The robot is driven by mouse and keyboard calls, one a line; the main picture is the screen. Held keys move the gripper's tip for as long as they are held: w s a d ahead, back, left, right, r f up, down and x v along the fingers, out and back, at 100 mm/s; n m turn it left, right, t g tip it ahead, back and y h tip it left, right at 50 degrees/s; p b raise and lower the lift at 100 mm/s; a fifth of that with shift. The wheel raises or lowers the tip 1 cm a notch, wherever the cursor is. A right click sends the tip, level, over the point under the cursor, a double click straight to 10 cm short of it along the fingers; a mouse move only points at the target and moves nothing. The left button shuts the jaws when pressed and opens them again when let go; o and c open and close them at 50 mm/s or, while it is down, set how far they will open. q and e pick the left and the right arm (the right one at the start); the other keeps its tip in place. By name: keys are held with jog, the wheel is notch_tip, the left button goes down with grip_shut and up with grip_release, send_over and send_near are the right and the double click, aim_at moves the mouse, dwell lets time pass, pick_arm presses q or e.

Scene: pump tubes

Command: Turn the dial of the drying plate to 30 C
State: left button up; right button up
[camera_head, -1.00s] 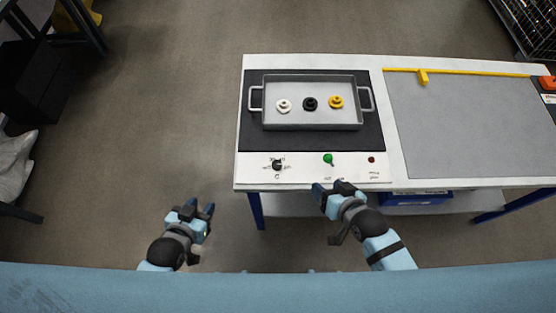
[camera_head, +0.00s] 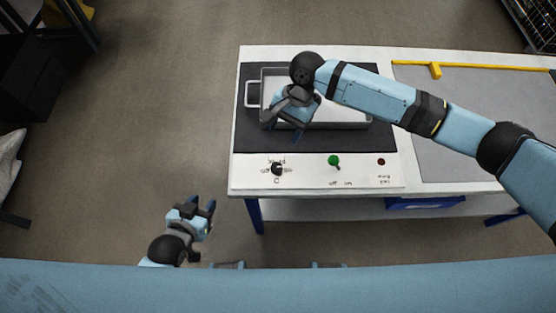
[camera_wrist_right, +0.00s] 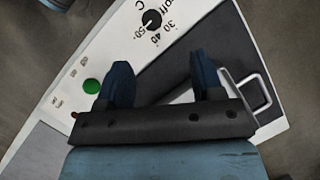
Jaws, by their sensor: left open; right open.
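The black dial (camera_head: 277,168) is on the white front panel of the drying plate (camera_head: 250,138), at its left end. In the right wrist view the dial (camera_wrist_right: 152,19) shows beyond my fingers, with the marks off, 30, 40 and 50 around it; I cannot tell surely which mark it points to. My right gripper (camera_head: 284,128) is open and empty above the plate, behind the dial and apart from it. Its two blue fingers (camera_wrist_right: 161,72) are spread in the wrist view. My left gripper (camera_head: 201,206) is open and empty, left of the table's front corner.
A grey metal tray (camera_head: 345,124) sits on the plate under my right arm, which hides its contents. A green switch (camera_head: 333,161) and a dark red light (camera_head: 381,162) are right of the dial. A yellow T-shaped bar (camera_head: 436,70) lies at the back right.

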aim_at(277, 166)
jog(key=shift+m+h, duration=0.4)
jog(key=x, duration=0.8)
jog(key=d+x, duration=0.1)
jog(key=x, duration=0.3)
jog(key=shift+a+f, duration=0.1)
jog(key=shift+f, duration=0.4)
jog(key=c, duration=0.9)
